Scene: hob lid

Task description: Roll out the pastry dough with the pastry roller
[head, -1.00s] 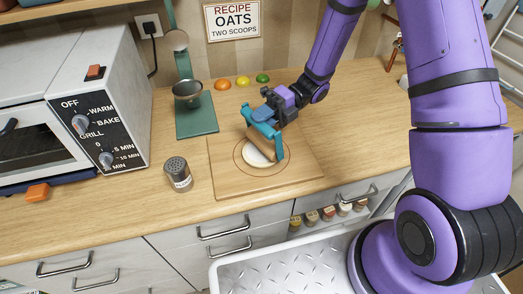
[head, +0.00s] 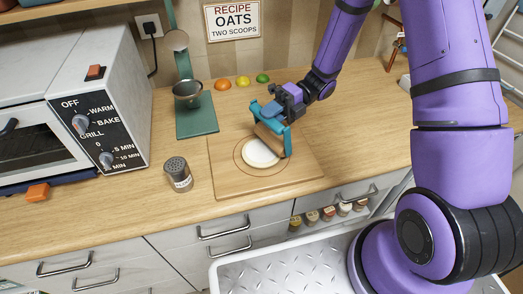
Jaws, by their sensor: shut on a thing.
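The pastry dough (head: 260,153) is a pale, flat round on the wooden board (head: 230,185), inside a thin circle marked on the board. The pastry roller (head: 268,136) has a wooden cylinder in a teal frame. My gripper (head: 283,97) is shut on the roller's blue-teal upper part. The roller is at the dough's upper right edge and covers part of it. I cannot tell whether the cylinder presses on the dough. The jaw tips are partly hidden.
A dark shaker (head: 177,174) stands left of the board. Behind it is a green scale-like stand (head: 196,122) with a metal bowl (head: 187,92). An oven (head: 75,100) fills the left. Counter right of the board is clear.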

